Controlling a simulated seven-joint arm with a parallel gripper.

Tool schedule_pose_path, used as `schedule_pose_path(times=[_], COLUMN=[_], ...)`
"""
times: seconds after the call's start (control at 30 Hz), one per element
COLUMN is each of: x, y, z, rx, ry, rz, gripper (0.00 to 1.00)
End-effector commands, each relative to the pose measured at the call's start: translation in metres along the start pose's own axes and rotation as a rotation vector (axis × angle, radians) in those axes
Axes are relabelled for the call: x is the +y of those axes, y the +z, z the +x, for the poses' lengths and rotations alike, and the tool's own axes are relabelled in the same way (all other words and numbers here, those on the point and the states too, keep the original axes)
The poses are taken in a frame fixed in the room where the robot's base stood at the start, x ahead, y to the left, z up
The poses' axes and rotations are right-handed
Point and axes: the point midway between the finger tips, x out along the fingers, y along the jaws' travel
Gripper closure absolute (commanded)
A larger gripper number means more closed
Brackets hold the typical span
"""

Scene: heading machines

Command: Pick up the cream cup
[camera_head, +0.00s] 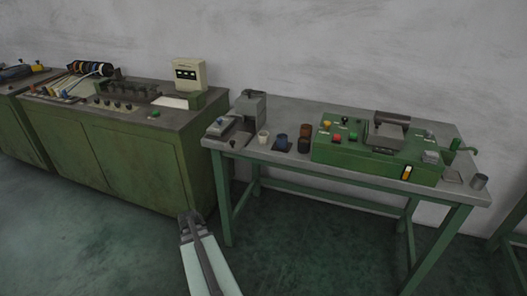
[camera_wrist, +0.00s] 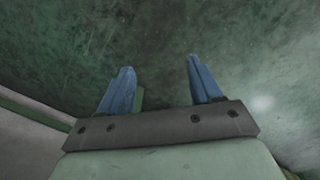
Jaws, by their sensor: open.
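The cream cup (camera_head: 263,137) stands upright near the front edge of the grey-topped table, toward its left end. A grey device is just left of it and a blue cup (camera_head: 281,142) is just right of it. My gripper (camera_wrist: 162,80) is open and empty in the wrist view, its two blue fingers apart over the green floor. In the head view my arm reaches up from the bottom, left of the table and below its top, well apart from the cup. The cup is not in the wrist view.
A brown cup (camera_head: 304,139) stands right of the blue one. A green cabinet (camera_head: 140,160) stands at the left. The floor before the table is clear.

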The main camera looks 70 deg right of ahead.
Motion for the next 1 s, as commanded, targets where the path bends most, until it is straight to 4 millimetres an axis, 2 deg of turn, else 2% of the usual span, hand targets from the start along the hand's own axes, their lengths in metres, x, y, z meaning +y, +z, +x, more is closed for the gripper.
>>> schedule_pose_path(times=[0.03,0.1,0.4,0.7,1.0], x=[0.016,0.036,0.132,0.232,0.322], y=[-0.017,-0.035,-0.096,-0.133,-0.152], z=[-0.014,-0.032,-0.118,-0.218,-0.33], rx=[0.03,0.065,0.209,0.345,0.468], ry=[-0.001,0.0,0.016,0.052,0.099], rz=[0.031,0.066,0.21,0.341,0.449], gripper=[0.36,0.36,0.36,0.36,0.36])
